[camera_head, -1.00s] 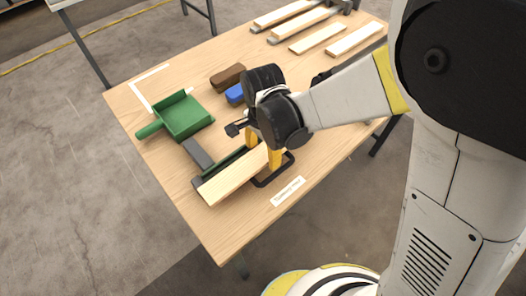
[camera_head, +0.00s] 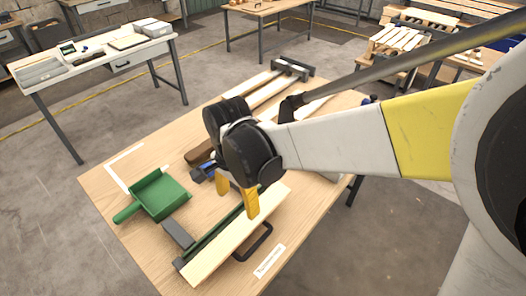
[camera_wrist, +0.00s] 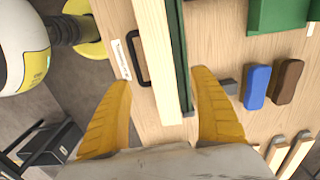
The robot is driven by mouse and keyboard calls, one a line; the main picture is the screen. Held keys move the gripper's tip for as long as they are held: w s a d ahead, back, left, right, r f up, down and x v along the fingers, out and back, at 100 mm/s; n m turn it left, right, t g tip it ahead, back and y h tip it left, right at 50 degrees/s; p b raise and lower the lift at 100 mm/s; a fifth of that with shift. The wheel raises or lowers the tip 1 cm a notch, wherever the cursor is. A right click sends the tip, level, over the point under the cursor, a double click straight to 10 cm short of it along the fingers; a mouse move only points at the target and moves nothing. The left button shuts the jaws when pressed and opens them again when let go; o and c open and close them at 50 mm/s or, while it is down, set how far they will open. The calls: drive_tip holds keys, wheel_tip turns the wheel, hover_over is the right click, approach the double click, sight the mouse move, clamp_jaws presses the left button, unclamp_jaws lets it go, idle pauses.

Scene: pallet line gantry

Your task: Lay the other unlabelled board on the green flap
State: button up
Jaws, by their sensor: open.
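A pale board (camera_head: 232,238) lies at the front of the worktable, along a dark green strip (camera_head: 218,232); it also shows in the wrist view (camera_wrist: 155,50) beside the green strip (camera_wrist: 180,50). The green flap itself I cannot make out apart from this strip; the board may cover it. My gripper (camera_head: 237,194) is open and empty, its yellow fingers above the far end of the board. In the wrist view the fingers (camera_wrist: 165,100) stand wide on either side of board and strip. More pale boards (camera_head: 270,88) lie at the back, partly hidden by my arm.
A green dustpan (camera_head: 160,195) lies at left. A blue block (camera_wrist: 257,85) and a brown block (camera_wrist: 287,80) lie near the gripper. A black loop handle (camera_head: 258,243) and a white label (camera_head: 270,261) are at the front edge. A dark grey block (camera_head: 178,234) adjoins the strip.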

drive_tip(key=s+d+r+n+t, duration=0.1)
drive_tip(key=d+r+n+t, duration=0.1)
drive_tip(key=d, duration=0.6)
drive_tip(key=s+d+r+n+t, duration=0.2)
drive_tip(key=d+r+n, duration=0.1)
drive_tip(key=d, duration=0.6)
drive_tip(key=s+d+r+n+t, duration=0.2)
drive_tip(key=d+r, duration=0.3)
drive_tip(key=d, duration=0.3)
drive_tip(key=shift+s+d+n+t, duration=0.3)
drive_tip(key=shift+n+t, duration=0.2)
drive_tip(key=shift+t, duration=0.1)
